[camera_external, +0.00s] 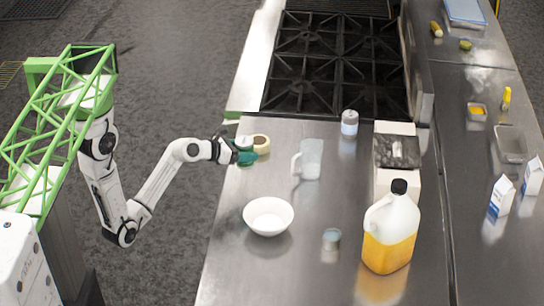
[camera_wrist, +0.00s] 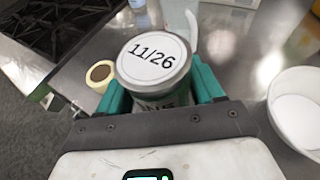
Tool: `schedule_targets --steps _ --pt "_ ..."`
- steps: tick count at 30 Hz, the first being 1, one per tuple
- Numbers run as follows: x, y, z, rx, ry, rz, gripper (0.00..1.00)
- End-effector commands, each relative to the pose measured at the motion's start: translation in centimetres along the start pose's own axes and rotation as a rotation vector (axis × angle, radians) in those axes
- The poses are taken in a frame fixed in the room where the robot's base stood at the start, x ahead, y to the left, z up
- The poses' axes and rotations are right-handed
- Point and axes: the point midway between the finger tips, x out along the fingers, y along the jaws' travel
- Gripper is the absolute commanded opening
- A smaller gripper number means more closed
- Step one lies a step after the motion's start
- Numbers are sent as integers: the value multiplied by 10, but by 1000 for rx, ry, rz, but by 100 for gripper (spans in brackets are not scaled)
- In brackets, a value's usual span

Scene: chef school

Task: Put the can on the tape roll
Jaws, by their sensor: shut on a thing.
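My gripper (camera_external: 243,156) has teal fingers and is at the left edge of the steel counter. In the wrist view my gripper (camera_wrist: 162,88) is shut on the can (camera_wrist: 154,60), whose pale round lid reads "11/26". The can (camera_external: 243,142) shows only partly in the external view. The tape roll (camera_external: 261,143) is tan and lies on the counter just right of and behind the gripper.
A clear pitcher (camera_external: 311,160) and a white bowl (camera_external: 268,217) stand near the gripper. Further right are a small tin (camera_external: 332,239), a jar (camera_external: 349,122) and a jug of orange liquid (camera_external: 390,234). A black stove (camera_external: 335,62) is behind. The counter's front left is clear.

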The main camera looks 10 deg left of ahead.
Motion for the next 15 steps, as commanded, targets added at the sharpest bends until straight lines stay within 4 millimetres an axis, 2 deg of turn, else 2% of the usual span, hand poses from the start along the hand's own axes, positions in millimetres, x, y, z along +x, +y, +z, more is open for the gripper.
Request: schedule_targets --steps 1,6,12,15 --pt "-13 -5 7 2 -4 1 18" --pt "-50 -25 9 0 -3 1 18" --pt "-80 -39 12 -1 -2 1 18" --pt "-86 -42 13 0 -2 1 18"
